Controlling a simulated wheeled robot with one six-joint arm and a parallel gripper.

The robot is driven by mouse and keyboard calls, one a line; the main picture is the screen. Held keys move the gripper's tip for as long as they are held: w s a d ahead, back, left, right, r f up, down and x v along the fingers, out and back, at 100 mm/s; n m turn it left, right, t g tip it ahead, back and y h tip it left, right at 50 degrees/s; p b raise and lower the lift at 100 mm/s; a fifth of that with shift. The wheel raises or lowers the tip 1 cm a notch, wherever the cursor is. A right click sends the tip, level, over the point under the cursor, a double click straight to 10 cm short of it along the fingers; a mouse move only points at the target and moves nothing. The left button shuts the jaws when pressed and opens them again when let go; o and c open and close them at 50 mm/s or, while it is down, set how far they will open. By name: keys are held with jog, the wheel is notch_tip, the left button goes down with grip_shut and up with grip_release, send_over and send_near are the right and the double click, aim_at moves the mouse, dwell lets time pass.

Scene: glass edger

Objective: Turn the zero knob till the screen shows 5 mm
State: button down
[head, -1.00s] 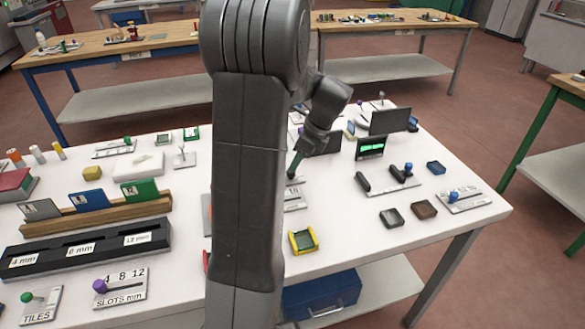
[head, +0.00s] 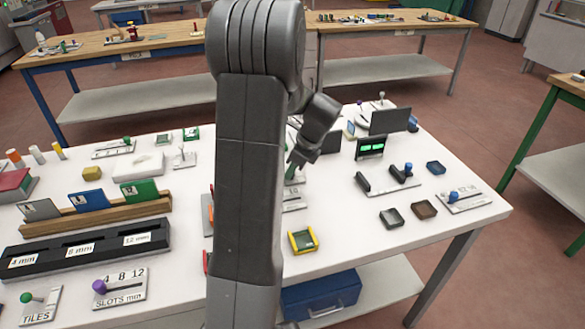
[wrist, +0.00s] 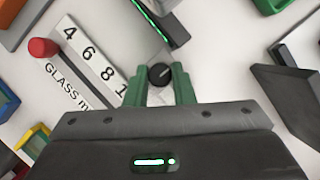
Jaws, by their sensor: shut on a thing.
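The zero knob (wrist: 160,74) is round and black with a pale pointer mark, seen in the wrist view. My gripper (wrist: 159,82) has its two green fingers on either side of the knob and is shut on it. In the head view my gripper (head: 291,173) is low over the table, partly behind my arm, and the knob is hidden. A small black screen (head: 370,148) with green signs stands to the right; the signs are too small to read. A black housing with a green strip (wrist: 160,18) shows at the wrist view's top.
A white "GLASS" scale plate (wrist: 78,65) with a red knob (wrist: 43,47) lies beside my gripper. A dark panel (head: 388,121) stands behind the screen. A yellow-rimmed tray (head: 303,240) is in front.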

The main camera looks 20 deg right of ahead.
jog(key=shift+r, duration=0.1)
jog(key=shift+w+n+g+p, duration=0.1)
jog(key=shift+n+g+p, duration=0.3)
jog(key=shift+n+p, duration=0.65)
jog(key=n+y+p, duration=0.1)
jog(key=n, duration=0.1)
jog(key=shift+n+g+p, duration=0.3)
jog(key=shift+n+g, duration=0.05)
jog(key=shift+g, duration=0.05)
jog(key=n+g+p, duration=0.1)
jog(key=n, duration=0.2)
jog(key=shift+w+n, duration=0.15)
jog(key=shift+n, duration=0.15)
jog(key=shift+w+n+g+p, duration=0.1)
jog(key=shift+n+g+p, duration=0.65)
jog(key=shift+n, duration=0.95)
jog(key=c, duration=1.2)
grip_release()
jog(key=shift+d, duration=0.1)
jog(key=shift+c, duration=0.2)
